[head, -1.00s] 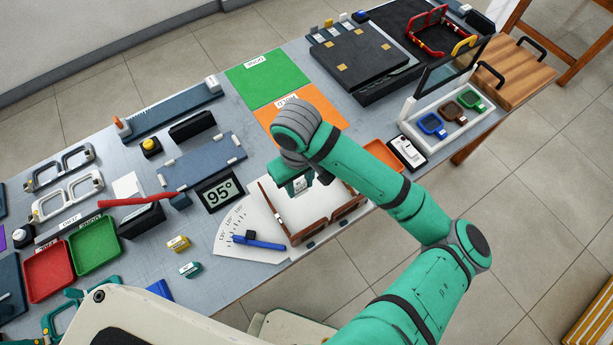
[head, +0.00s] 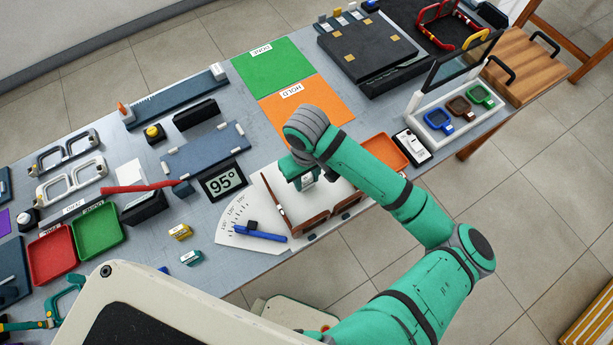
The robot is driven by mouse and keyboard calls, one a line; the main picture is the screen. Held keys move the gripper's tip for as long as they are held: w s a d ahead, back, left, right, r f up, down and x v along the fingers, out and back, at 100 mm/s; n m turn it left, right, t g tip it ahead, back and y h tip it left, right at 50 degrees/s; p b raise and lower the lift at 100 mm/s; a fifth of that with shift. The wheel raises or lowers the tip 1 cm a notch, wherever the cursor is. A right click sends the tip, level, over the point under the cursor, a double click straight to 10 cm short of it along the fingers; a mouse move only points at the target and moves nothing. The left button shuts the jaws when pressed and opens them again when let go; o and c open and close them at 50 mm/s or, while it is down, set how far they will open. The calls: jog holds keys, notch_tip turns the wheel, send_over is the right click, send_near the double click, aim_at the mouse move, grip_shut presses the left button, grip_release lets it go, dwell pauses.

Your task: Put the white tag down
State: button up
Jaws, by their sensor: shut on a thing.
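My gripper (head: 305,184) points down over the white sheet by the brown eyeglass frame (head: 306,222). It is shut on a small white tag (head: 307,178) with dark marks, which shows just below the teal fingers. My wrist hides part of the tag and the fingers. I cannot tell whether the tag touches the surface below it. The brown frame lies on the white sheet, just in front of the gripper in the picture.
A protractor fan (head: 238,222) with a blue pointer lies to the left. A yellow tag (head: 180,232) and a teal tag (head: 191,258) stand near the front edge. An orange HOLD mat (head: 325,105) and a green mat (head: 272,68) are bare behind my wrist.

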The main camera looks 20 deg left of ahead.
aim_at(306, 179)
jog(key=o, duration=1)
notch_tip(306, 179, up, 12)
jog(key=shift+r, duration=0.15)
dwell(0.3)
